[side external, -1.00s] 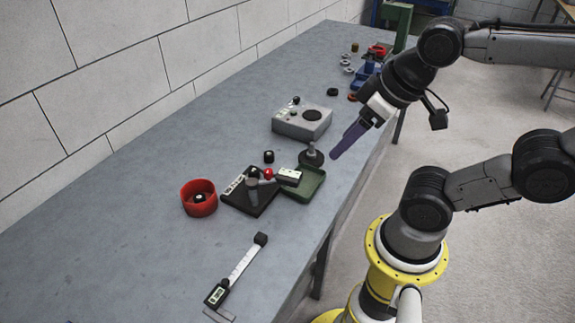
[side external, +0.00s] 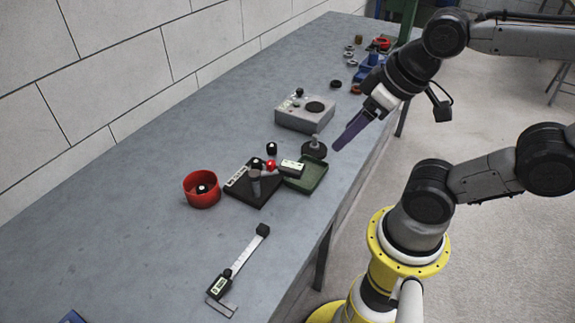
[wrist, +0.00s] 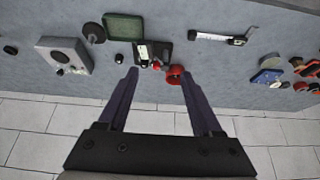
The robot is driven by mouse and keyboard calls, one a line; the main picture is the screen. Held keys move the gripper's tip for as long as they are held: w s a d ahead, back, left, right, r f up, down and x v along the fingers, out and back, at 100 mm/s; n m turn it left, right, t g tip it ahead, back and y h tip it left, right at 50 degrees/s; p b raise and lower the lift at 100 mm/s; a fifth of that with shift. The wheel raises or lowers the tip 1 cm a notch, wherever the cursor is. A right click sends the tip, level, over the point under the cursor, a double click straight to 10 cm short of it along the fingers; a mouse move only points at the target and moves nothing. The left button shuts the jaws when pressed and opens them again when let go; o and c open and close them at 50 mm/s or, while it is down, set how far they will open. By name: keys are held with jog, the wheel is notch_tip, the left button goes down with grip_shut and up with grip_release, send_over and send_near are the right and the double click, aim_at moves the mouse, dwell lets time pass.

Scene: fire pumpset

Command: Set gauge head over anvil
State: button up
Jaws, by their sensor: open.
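The block overhangs the edge of a green tray (side external: 308,181). Which part is the anvil I cannot tell. The plate (wrist: 165,58) and tray (wrist: 124,25) also show in the wrist view. My gripper (side external: 338,148) is open and empty, raised to the right of the tray in the side view. Its fingers (wrist: 160,73) are spread in the wrist view.
A red round bowl (side external: 201,190) stands left of the plate, with a caliper (side external: 240,265) in front. A grey box (side external: 305,112), a black disc with a stem (side external: 314,150) and a small black cylinder (side external: 271,148) are nearby.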

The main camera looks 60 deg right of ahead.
jog(key=shift+c, duration=0.9)
jog(key=w+r+n+g, duration=0.1)
jog(key=w+r+n, duration=0.2)
jog(key=r, duration=0.1)
jog(key=n+g, duration=0.4)
jog(key=g, duration=0.1)
send_over(270, 162)
notch_tip(270, 162, down, 5)
notch_tip(270, 162, down, 14)
jog(key=shift+r, duration=0.1)
jog(key=shift+c, duration=0.3)
grip_shut()
